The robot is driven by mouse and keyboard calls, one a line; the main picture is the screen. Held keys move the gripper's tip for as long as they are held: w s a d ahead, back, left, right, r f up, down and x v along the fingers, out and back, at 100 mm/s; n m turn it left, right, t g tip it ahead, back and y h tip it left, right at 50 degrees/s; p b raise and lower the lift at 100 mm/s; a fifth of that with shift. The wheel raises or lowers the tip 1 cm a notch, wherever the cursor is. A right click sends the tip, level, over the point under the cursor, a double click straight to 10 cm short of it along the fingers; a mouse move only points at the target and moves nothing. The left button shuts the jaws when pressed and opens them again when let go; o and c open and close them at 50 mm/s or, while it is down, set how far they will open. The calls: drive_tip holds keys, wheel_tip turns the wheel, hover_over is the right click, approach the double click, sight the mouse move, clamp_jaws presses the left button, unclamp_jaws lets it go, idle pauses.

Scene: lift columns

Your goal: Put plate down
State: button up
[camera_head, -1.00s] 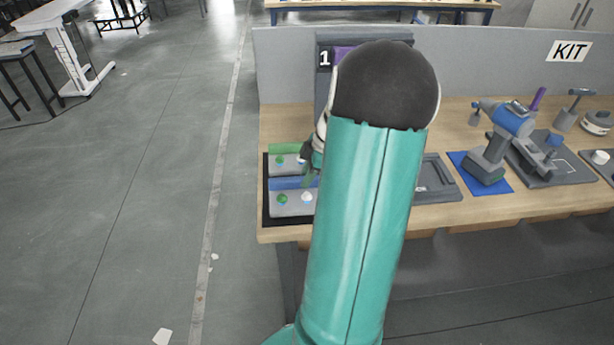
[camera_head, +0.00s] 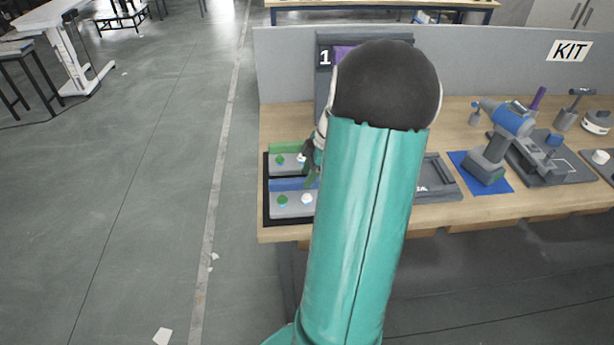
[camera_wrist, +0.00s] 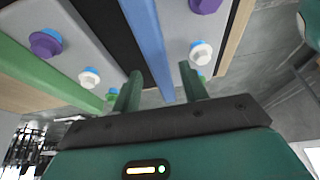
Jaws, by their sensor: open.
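A grey plate with a blue bar (camera_head: 292,209) lies in a black tray (camera_head: 267,217) at the left end of the workbench. It carries a green and a white knob; the wrist view shows its blue bar (camera_wrist: 146,38) with a purple and a white knob beside it. A second grey plate with a green bar (camera_head: 284,148) lies behind it. My gripper (camera_head: 311,178) is over the plates, partly hidden by my arm. In the wrist view my gripper (camera_wrist: 160,70) is open, its fingers apart on either side of the blue bar's line. Contact cannot be told.
A grey partition (camera_head: 480,65) stands behind.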

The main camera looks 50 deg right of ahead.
drive_tip(key=v, duration=1.1)
wheel_tip(320, 180, up, 3)
drive_tip(key=m, duration=0.1)
hover_over(294, 197)
drive_tip(key=w+a+r+m+g+h, duration=0.1)
drive_tip(key=w+a+r+m+h, duration=0.15)
drive_tip(key=a, duration=1.05)
drive_tip(key=s+a+m+t, duration=0.1)
drive_tip(key=s+a+m, duration=0.1)
drive_tip(key=a, duration=0.8)
drive_tip(key=s+a+r+m+t, duration=0.1)
drive_tip(key=s+a, duration=0.4)
drive_tip(key=a, duration=0.5)
drive_tip(key=shift+m+t, duration=0.6)
drive_tip(key=shift+m, duration=0.25)
drive_tip(key=shift+s+r+h, duration=0.1)
drive_tip(key=shift+h, duration=0.15)
